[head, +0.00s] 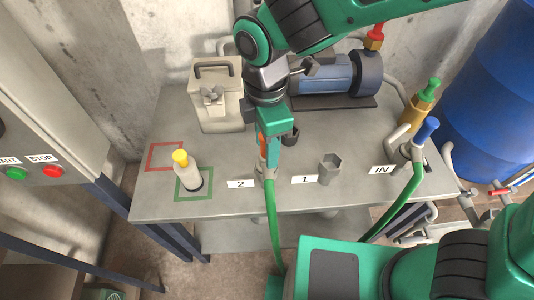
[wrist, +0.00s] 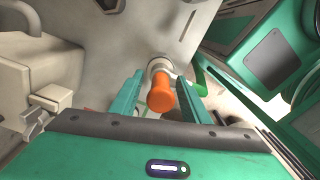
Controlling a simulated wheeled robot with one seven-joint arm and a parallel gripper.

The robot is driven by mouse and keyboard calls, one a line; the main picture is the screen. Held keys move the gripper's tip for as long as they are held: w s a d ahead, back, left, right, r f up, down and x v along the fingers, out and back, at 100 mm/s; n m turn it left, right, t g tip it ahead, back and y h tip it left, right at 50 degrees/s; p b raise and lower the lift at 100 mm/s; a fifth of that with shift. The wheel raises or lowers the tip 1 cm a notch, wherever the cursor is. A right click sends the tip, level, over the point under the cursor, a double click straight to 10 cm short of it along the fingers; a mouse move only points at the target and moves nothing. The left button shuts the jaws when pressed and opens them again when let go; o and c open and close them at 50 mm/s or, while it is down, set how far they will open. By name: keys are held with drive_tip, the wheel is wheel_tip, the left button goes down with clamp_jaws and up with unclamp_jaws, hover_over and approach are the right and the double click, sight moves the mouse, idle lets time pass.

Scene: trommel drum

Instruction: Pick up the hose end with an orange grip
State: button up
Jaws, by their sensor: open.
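The hose end's orange grip (wrist: 163,95) points up at the camera in the wrist view, between the two green fingers of my gripper (wrist: 160,79). In the head view only a sliver of the orange grip (head: 261,140) shows behind a finger. The green hose (head: 272,215) runs from it down over the table's front edge, beside the label 2. My gripper (head: 270,155) is over the hose end from above, its jaws open with one finger on each side. Gaps show between grip and fingers in the wrist view.
An empty grey hex socket (head: 329,168) stands by label 1. A blue-gripped hose end (head: 426,131) stands at IN on the right. A yellow-capped bottle (head: 187,172) stands in the green square. A beige canister (head: 216,110) and blue pump (head: 322,75) are behind.

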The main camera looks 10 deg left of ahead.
clamp_jaws()
drive_tip(key=shift+r, duration=0.1)
drive_tip(key=shift+r, duration=0.55)
drive_tip(key=r, duration=0.1)
drive_tip(key=s+r, duration=0.1)
drive_tip(key=r, duration=0.1)
drive_tip(key=shift+a+r, duration=0.15)
drive_tip(key=shift+r, duration=0.15)
drive_tip(key=s+a+r, duration=0.2)
drive_tip(key=s+r, duration=0.4)
drive_tip(key=s, duration=0.4)
drive_tip(key=shift+s+a, duration=0.15)
drive_tip(key=shift+a, duration=0.2)
